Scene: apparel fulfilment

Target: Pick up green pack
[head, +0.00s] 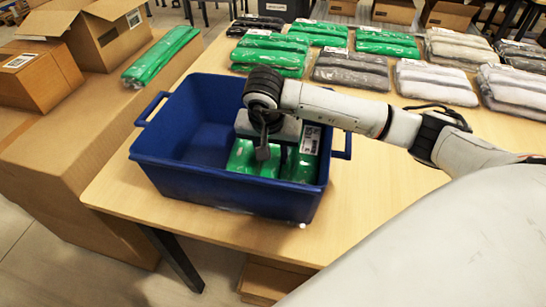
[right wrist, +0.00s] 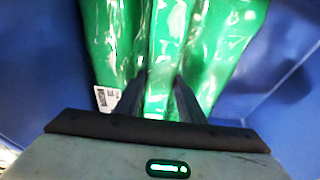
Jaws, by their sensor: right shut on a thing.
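A green pack (head: 241,157) in clear wrap lies inside the blue bin (head: 171,179), on its right side. My right gripper (head: 262,152) reaches down into the bin over it. In the right wrist view the green pack (right wrist: 150,40) fills the middle, and my right gripper (right wrist: 160,100) is shut on its wrap, with a white label at the left. In the head view the arm hides part of the packs in the bin. Another green pack (head: 162,55) lies on the cardboard box at the left. My left gripper is not in view.
The bin stands on a wooden table (head: 371,228) near its front edge. Rows of wrapped green, grey and white packs (head: 350,70) lie at the back. Cardboard boxes (head: 84,127) stand at the left. The table right of the bin is clear under my arm.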

